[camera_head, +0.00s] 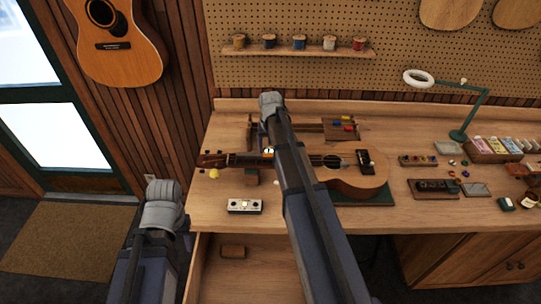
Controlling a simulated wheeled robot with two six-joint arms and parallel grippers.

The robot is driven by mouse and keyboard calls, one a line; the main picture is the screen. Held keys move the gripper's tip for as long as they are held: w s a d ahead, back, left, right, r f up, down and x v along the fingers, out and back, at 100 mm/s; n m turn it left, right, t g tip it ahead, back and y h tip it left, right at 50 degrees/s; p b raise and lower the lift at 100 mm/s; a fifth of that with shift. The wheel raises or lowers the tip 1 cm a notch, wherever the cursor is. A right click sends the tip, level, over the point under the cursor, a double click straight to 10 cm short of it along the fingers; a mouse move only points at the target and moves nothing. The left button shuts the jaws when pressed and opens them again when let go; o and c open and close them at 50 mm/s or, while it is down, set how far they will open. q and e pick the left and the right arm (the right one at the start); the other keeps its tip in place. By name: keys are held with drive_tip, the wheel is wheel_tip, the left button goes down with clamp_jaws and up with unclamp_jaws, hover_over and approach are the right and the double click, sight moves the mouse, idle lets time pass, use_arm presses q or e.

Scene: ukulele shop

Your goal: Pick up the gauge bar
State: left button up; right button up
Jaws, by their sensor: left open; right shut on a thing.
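My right arm reaches up across the bench, and its grey end, with my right gripper (270,103), is over the back of the bench beyond the ukulele neck. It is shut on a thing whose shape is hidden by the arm. I cannot pick out the gauge bar for certain. My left gripper (159,200) is at lower left, apart from the bench, open, with its fingers hardly visible. A ukulele (350,185) lies across the bench, its neck passing behind my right arm and its headstock to the left.
The wooden bench (225,187) holds a small silver box (245,206), a rack with coloured handles (343,128), a green lamp (470,113) and small parts at right. A drawer (240,285) is open below. A shelf (300,51) with spools hangs behind.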

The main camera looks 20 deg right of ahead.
sight(271, 151)
clamp_jaws()
drive_tip(key=shift+r, duration=0.15)
wheel_tip(271, 151, up, 10)
drive_tip(key=p, duration=1)
drive_tip(key=shift+f, duration=0.2)
